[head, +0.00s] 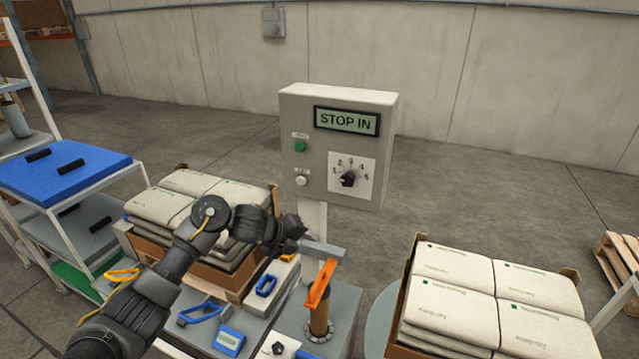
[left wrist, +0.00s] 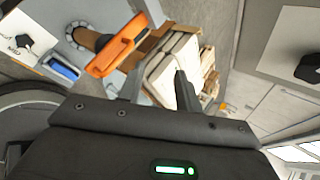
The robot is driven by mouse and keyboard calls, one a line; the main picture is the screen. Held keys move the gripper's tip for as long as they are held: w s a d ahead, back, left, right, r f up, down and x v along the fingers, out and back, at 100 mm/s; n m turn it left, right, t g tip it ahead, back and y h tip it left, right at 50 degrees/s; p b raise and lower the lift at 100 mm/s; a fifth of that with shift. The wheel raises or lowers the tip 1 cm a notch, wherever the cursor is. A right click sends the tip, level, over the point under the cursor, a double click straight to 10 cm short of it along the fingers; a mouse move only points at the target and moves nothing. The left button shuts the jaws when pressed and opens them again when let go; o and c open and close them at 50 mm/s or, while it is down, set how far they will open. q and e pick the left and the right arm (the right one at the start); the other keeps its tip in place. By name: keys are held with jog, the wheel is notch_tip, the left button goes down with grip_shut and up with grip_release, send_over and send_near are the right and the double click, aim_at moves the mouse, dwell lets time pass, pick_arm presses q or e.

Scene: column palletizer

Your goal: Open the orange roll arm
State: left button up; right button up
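The orange roll arm (head: 320,283) sticks out from a grey bracket beside the control post, above a brown roll (head: 319,318) on a round base. In the left wrist view the orange roll arm (left wrist: 118,52) lies at upper left, with the brown roll (left wrist: 88,40) partly behind it. My left gripper (head: 306,236) is just left of the post, above and to the left of the orange arm and apart from it. In the left wrist view its two dark fingers (left wrist: 158,88) stand apart with nothing between them. My right gripper is out of view.
A grey control box (head: 338,145) reading "STOP IN" stands on the post behind the gripper. Bag stacks in cartons stand left (head: 190,267) and right (head: 407,285). A blue clamp (head: 266,285) and blue-handled tool (head: 200,313) lie on the bench. A blue-topped cart (head: 62,172) stands left.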

pick_arm(q)
jog(key=s+a+f+n+t+y, duration=0.2)
jog(key=s+a+f+n+y, duration=0.1)
jog(key=s+f+n, duration=1)
jog(key=s+a+f+n+g+y, duration=0.1)
jog(key=s+a+n, duration=0.35)
jog(key=s, duration=0.55)
jog(key=s+a+f+n+g+y, duration=0.1)
jog(key=s+a+n+g, duration=0.15)
jog(key=s+n, duration=0.45)
jog(key=s+a+n+g+y, duration=0.1)
jog(key=s+a+n, duration=0.3)
jog(key=s, duration=0.8)
notch_tip(320, 180, down, 26)
jog(key=a+g+b, duration=0.1)
jog(key=s+a+f+g+b, duration=0.1)
jog(key=s+a+f, duration=0.1)
jog(key=s+f, duration=1.5)
jog(key=shift+a+f+m+g+y+b, duration=0.3)
jog(key=shift+a+f+m+g+b, duration=0.1)
jog(key=shift+f, duration=0.35)
jog(key=shift+s+a+f, duration=0.1)
jog(key=shift+s+f, duration=0.05)
jog(key=shift+s, duration=0.4)
jog(key=shift+c, duration=0.2)
grip_shut()
jog(key=shift+w, duration=0.15)
